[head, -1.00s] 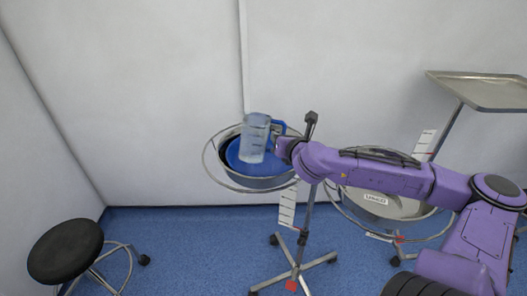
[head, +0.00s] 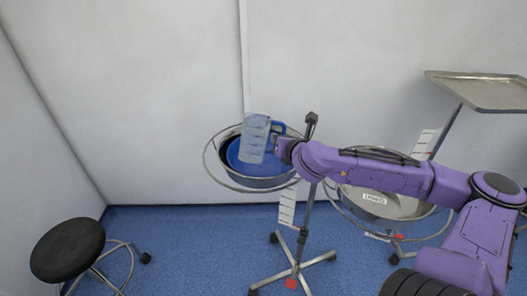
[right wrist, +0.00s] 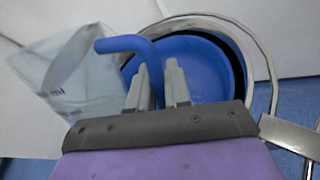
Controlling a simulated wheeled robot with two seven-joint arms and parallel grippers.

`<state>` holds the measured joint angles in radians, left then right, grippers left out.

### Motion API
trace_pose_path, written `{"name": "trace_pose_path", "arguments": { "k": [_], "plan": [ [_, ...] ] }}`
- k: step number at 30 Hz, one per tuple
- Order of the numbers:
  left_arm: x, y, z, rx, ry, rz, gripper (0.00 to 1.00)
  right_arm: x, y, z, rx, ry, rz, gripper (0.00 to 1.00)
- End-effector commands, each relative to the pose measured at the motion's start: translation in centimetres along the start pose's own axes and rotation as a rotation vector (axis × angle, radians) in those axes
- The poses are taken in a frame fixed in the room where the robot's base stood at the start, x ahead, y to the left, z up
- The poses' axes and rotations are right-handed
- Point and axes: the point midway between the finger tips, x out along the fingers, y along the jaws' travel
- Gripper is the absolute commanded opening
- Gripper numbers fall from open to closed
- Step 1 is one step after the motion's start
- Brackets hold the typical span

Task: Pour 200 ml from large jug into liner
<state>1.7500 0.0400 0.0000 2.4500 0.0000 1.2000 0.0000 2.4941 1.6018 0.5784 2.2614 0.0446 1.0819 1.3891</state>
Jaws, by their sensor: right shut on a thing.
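The large clear jug (head: 254,141) with a blue handle is held above the metal bowl on a ring stand. My right gripper (head: 280,147) is shut on the handle, at the jug's right side. The jug is slightly tilted in the head view, and the right wrist view shows it at the left (right wrist: 75,80), with its blue handle (right wrist: 125,43) running to the fingers (right wrist: 157,88). The blue liner (head: 233,153) lies in the bowl, partly hidden by the jug; it also shows in the right wrist view (right wrist: 205,65). I cannot make out a liquid level or stream.
A metal ring (head: 211,169) surrounds the bowl. A second basin (head: 398,208) with a small label stands to the right, under my right arm. A metal tray (head: 480,90) is at far right. A black stool (head: 67,250) is at lower left.

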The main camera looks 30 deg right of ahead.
Motion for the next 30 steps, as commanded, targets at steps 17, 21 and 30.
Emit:
{"name": "trace_pose_path", "arguments": {
  "k": [17,21,30],
  "plan": [
    [-0.58,-0.05,-0.24,0.000,0.000,0.000,0.33,-0.06,0.06,-0.10,0.021,0.023,0.003,0.00],
    [-0.61,-0.05,-0.25,0.000,0.000,0.000,0.33,-0.04,0.04,-0.24,0.027,0.029,0.003,0.00],
    [-0.75,-0.07,-0.31,0.000,0.000,0.000,0.33,0.00,0.00,-0.48,0.038,0.041,0.005,0.00]
  ]
}}
